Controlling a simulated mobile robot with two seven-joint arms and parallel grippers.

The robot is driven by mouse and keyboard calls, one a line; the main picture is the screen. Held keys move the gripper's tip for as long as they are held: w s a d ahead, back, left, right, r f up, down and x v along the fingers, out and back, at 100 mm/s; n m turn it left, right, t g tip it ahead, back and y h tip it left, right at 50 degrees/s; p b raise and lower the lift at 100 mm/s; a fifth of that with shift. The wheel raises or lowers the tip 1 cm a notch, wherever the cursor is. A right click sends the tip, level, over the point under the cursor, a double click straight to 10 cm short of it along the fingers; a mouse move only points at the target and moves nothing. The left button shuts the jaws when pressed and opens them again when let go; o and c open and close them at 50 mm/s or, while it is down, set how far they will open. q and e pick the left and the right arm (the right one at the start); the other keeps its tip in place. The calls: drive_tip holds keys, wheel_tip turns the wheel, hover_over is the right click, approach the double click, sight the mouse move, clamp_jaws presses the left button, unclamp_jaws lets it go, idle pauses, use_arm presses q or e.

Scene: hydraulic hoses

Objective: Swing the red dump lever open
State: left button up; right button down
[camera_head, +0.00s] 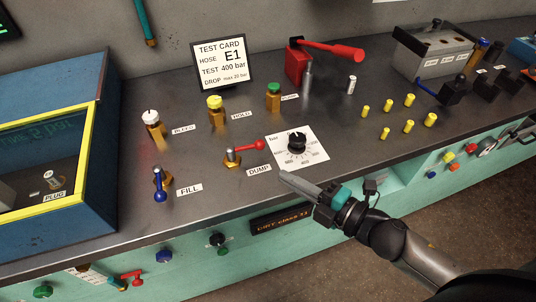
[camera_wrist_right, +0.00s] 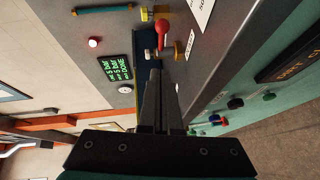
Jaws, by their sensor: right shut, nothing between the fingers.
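The red dump lever (camera_head: 250,147) sits on a brass valve (camera_head: 232,158) at the middle of the bench. Its handle points right toward the pressure dial, above the DUMP label (camera_head: 258,171). My right gripper (camera_head: 284,176) is shut and empty, its fingertips just right of the DUMP label and in front of the dial card, apart from the lever. In the right wrist view the red lever (camera_wrist_right: 161,30) shows beyond the shut fingertips (camera_wrist_right: 156,75). My left gripper is out of view.
The dial card (camera_head: 298,150) lies close behind my right gripper. The blue FILL lever (camera_head: 159,190) stands to the left. Knobbed valves (camera_head: 215,108) and a red-handled pump (camera_head: 335,50) stand behind. A yellow-edged blue box (camera_head: 60,200) is at far left.

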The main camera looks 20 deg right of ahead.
sight(262, 147)
drive_tip(key=x, duration=0.5)
drive_tip(key=shift+w+a, duration=0.1)
drive_tip(key=shift+w, duration=0.1)
drive_tip(key=w, duration=0.2)
drive_tip(key=shift+w+f, duration=0.3)
drive_tip(key=shift+w, duration=0.1)
drive_tip(key=shift+w+d+f+b, duration=0.15)
drive_tip(key=shift+w+d+b, duration=0.15)
drive_tip(key=shift+w, duration=0.4)
drive_tip(key=shift+w+d+n+g+y, duration=0.25)
drive_tip(key=shift+w+n+g+y, duration=0.2)
drive_tip(key=shift+w+y, duration=0.2)
drive_tip(key=shift+w+d, duration=0.15)
drive_tip(key=shift+d, duration=0.05)
